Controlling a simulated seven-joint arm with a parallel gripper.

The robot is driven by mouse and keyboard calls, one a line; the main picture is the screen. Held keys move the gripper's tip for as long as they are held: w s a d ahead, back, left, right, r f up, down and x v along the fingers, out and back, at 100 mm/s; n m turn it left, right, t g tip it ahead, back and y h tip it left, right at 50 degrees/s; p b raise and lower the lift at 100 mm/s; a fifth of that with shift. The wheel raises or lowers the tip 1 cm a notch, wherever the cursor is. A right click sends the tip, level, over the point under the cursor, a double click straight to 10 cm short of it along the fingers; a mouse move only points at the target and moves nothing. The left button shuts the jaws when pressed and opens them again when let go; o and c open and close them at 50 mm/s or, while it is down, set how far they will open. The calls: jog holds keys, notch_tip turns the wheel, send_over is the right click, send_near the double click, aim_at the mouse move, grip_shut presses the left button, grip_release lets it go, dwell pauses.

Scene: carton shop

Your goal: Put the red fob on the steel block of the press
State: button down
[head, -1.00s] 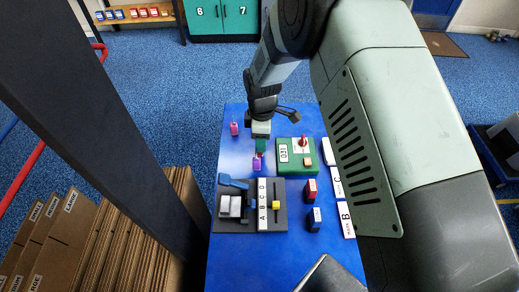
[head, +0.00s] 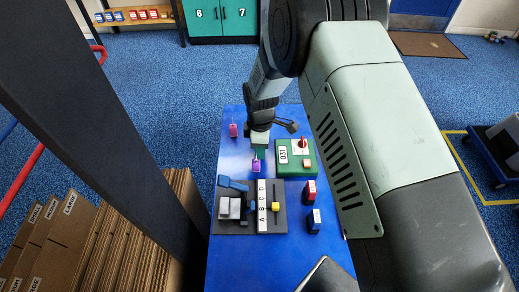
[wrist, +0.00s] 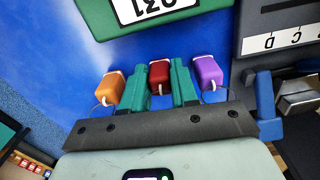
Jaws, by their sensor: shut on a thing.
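My gripper (wrist: 160,85) is shut on the red fob (wrist: 158,74), which sits between its teal fingers in the wrist view. In the head view my gripper (head: 259,153) is over the blue table behind the press, and I cannot make out the red fob there. A purple fob (wrist: 207,72) is close beside the right finger, and an orange fob (wrist: 111,88) is beside the left one. The press (head: 251,225) stands nearer the camera, with its pale steel block (head: 230,208) at the left and a blue lever (head: 232,183). I cannot tell whether the red fob is lifted.
A green box (head: 284,172) marked 031, with a red knob, stands right of my gripper. A pink fob (head: 233,130) is at the far left of the table.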

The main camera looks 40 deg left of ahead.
notch_tip(320, 180, up, 8)
jog(key=shift+r, duration=0.2)
jog(key=s+d+r, duration=0.2)
jog(key=s+d, duration=0.2)
jog(key=s, duration=0.4)
jog(key=s+d+r, duration=0.2)
jog(key=s+d, duration=0.2)
jog(key=s, duration=0.5)
jog(key=shift+n, duration=0.4)
jog(key=f, duration=0.5)
jog(key=shift+s+d+f, duration=0.25)
jog(key=shift+s+f, duration=0.05)
jog(key=shift+f, duration=2.3)
jog(key=shift+f, duration=0.15)
jog(key=c, duration=0.9)
grip_release()
jog(key=shift+o, duration=0.2)
